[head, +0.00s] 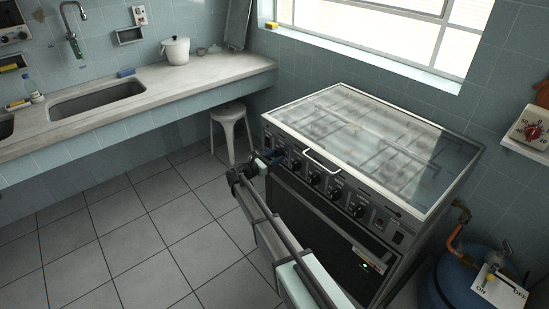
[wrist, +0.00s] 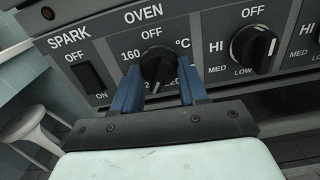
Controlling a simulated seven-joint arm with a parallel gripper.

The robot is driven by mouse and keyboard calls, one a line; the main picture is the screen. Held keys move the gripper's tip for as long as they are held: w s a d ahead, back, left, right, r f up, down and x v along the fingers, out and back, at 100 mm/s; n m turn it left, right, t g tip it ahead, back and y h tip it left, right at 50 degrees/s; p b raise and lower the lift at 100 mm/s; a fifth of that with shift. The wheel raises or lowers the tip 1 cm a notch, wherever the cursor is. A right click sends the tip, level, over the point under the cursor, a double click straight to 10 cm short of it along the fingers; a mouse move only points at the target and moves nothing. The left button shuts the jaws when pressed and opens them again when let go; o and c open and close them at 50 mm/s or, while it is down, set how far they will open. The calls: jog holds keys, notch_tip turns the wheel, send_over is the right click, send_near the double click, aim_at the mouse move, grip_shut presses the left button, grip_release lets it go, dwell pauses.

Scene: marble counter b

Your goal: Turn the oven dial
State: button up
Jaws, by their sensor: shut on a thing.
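The oven dial (wrist: 158,66) is a black round knob on the stove's dark control panel, under the printed word OVEN and among temperature marks. In the wrist view my gripper (wrist: 158,88) has its two blue fingers on the left and right sides of this dial, shut on it. The lower part of the dial and some marks are hidden by the fingers. In the head view my gripper (head: 268,160) is at the left end of the stove's front panel, and the dial is hidden there.
The stove (head: 350,150) has a glass lid lying over its burners. A SPARK switch (wrist: 88,77) is left of the dial, and a burner knob (wrist: 252,48) is right of it. A white stool (head: 230,125) stands left of the stove. The tiled floor (head: 130,230) in front is clear.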

jog(key=m, duration=0.7)
jog(key=shift+m, duration=0.3)
jog(key=m, duration=1.1)
jog(key=shift+r, duration=0.1)
jog(key=m, duration=0.7)
jog(key=shift+m, duration=1.8)
